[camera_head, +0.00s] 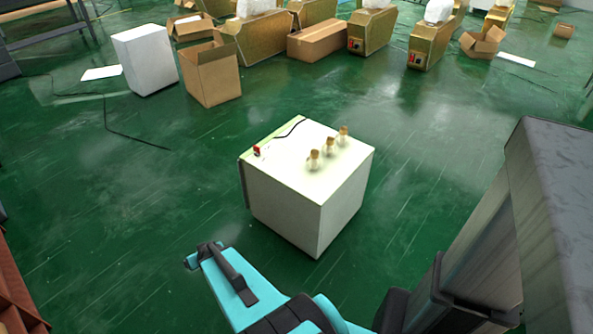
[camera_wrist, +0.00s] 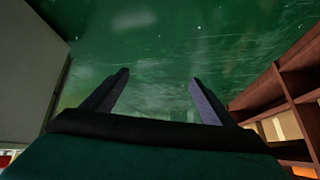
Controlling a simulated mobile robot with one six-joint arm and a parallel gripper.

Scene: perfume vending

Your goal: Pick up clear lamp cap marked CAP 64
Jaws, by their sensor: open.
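Three small bulb-shaped caps with amber tops stand in a row on a white box (camera_head: 318,206). They are a near-left cap (camera_head: 313,160), a middle cap (camera_head: 328,147) and a far-right cap (camera_head: 343,134). Their markings are too small to read, so I cannot tell which is CAP 64. My gripper (camera_head: 207,258) is left of and in front of the white box, apart from it and from the caps. In the wrist view, my gripper (camera_wrist: 160,85) has its two fingers spread, with only green floor between them.
Cardboard boxes (camera_head: 209,75) and gold machines (camera_head: 370,30) stand at the back. A brown shelf (camera_wrist: 285,95) is at the right of the wrist view. Green floor around the white box is mostly clear.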

